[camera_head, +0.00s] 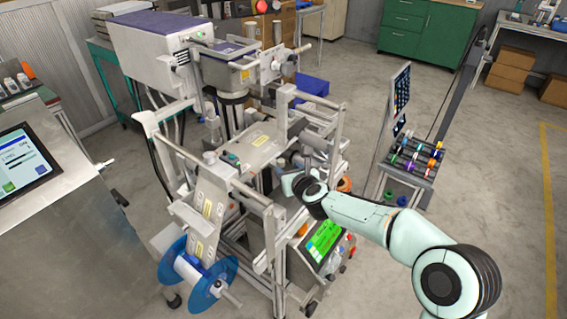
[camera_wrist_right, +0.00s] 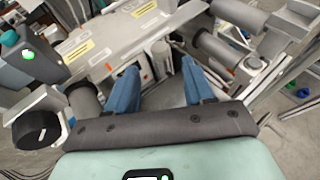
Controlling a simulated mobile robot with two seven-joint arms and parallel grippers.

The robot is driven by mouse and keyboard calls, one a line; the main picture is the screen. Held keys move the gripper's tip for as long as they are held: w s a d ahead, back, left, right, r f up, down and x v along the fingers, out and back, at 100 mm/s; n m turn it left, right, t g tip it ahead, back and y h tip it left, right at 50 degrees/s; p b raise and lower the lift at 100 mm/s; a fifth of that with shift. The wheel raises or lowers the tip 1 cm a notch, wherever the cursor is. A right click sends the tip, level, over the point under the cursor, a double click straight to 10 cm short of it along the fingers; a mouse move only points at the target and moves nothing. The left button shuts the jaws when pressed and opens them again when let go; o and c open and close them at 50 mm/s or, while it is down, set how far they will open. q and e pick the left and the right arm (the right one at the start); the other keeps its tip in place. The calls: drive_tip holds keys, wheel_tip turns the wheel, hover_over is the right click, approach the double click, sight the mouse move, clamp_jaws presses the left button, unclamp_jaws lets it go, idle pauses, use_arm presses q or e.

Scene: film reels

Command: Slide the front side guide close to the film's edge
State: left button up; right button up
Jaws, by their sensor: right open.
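A labelling-type machine with a grey frame (camera_head: 250,150) fills the middle of the head view. A reel with blue flanges (camera_head: 195,275) and a white core hangs at its lower front. My right gripper (camera_head: 292,182) reaches into the machine's right side from the right, partly hidden among the rails. In the right wrist view its two blue fingers (camera_wrist_right: 160,88) stand wide apart with nothing between them. A pale upright cylinder (camera_wrist_right: 161,55) and a small orange mark lie beyond the fingertips. I cannot pick out the front side guide or the film's edge with certainty. My left gripper is not in view.
Metal rollers (camera_wrist_right: 228,48) and rails surround the right gripper closely. A green control screen (camera_head: 323,240) sits below my right arm. A dark round knob (camera_wrist_right: 36,128) is at the wrist view's left. A rack of coloured spools (camera_head: 412,160) stands right; open floor lies beyond.

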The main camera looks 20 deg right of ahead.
sight(282, 164)
drive_tip(key=shift+p+x, duration=0.65)
drive_tip(key=shift+x, duration=2)
drive_tip(key=shift+r, duration=0.1)
